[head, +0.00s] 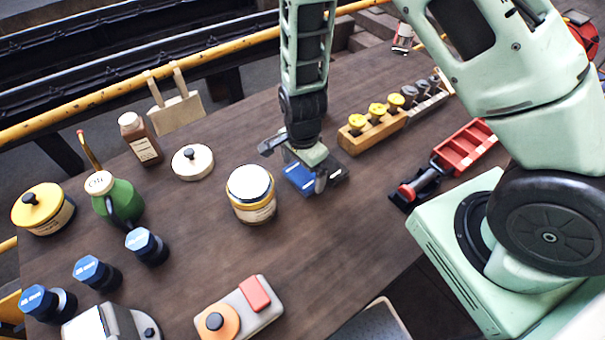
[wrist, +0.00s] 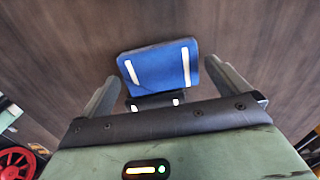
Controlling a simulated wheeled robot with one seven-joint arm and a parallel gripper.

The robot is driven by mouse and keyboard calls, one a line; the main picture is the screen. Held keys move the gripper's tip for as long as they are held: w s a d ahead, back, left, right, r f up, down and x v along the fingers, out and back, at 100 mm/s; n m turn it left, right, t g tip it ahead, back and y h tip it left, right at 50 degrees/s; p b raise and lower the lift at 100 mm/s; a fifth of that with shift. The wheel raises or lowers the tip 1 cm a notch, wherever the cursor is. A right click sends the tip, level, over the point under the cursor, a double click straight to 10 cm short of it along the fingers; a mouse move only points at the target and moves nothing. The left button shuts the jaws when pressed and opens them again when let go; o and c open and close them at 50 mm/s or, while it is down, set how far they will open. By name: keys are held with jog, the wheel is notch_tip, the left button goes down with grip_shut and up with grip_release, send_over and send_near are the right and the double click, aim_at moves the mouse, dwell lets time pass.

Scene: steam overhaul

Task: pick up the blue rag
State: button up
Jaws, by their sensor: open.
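The blue rag (head: 299,178) lies on the brown table near its middle, partly hidden under my gripper in the head view. In the wrist view the blue rag (wrist: 160,67) shows as a flat blue piece with two white stripes, just ahead of the gripper and between the lines of its two fingers. My gripper (head: 318,176) points down over the rag. Its fingers (wrist: 166,90) are apart, one on each side of the rag's near part, with nothing held. I cannot tell the exact height of the fingertips above the table.
A cream jar (head: 251,194) stands close left of the rag. A wooden block with yellow knobs (head: 373,127) is to the right, with a black-and-red tool (head: 416,187) and a red tray (head: 464,147) beyond. A green oil can (head: 117,201) stands left. Table in front of the rag is clear.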

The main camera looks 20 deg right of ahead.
aim_at(302, 174)
jog(key=shift+f, duration=0.9)
jog(key=c, duration=0.8)
jog(key=shift+r, duration=0.1)
jog(key=shift+r+b, duration=0.6)
jog(key=shift+r, duration=4.35)
jog(key=shift+o, duration=0.5)
